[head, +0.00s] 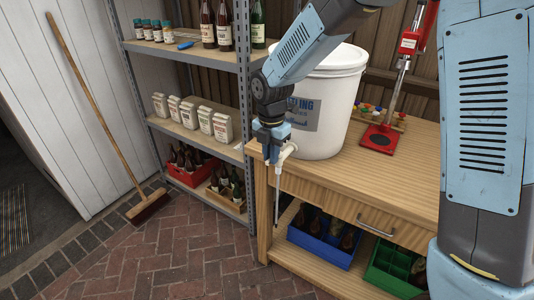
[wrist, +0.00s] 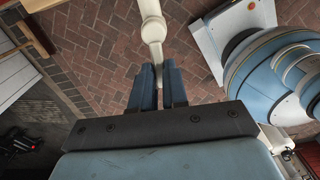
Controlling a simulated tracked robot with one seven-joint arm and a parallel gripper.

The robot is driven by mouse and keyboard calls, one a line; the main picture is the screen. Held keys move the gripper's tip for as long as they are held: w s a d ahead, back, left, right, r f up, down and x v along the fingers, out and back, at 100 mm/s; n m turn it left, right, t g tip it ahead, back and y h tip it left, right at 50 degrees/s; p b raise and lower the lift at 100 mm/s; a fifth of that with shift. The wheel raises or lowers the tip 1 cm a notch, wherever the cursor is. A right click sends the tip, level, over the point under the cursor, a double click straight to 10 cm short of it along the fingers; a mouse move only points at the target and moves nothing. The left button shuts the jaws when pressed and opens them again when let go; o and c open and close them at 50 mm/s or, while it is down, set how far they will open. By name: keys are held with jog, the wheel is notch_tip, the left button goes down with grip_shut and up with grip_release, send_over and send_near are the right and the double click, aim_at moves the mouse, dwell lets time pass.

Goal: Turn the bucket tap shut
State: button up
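The white bucket (head: 334,98) with a lid and a printed label stands at the left end of the wooden workbench. Its white tap (head: 285,154) sticks out low on the bucket's left side, past the bench edge, with a thin tube hanging below it. My gripper (head: 273,150) is at the tap, pointing down, and hides part of it. In the wrist view the tap (wrist: 153,32) runs down between the two blue fingers of my gripper (wrist: 159,72). The fingers are close together with the narrow white part between them, seemingly touching it on both sides.
A metal shelf unit (head: 200,140) stands left. A broom (head: 100,110) leans on the wall. The brick floor (head: 170,255) is clear.

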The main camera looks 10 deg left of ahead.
grip_shut()
jog(key=shift+a, duration=0.15)
jog(key=w+a+m, duration=0.2)
jog(key=w+m, duration=0.3)
jog(key=m, duration=1.2)
jog(key=shift+w+r, duration=0.15)
jog(key=shift+w, duration=0.2)
dwell(0.4)
jog(key=o, duration=0.6)
grip_release()
jog(key=shift+c, duration=0.2)
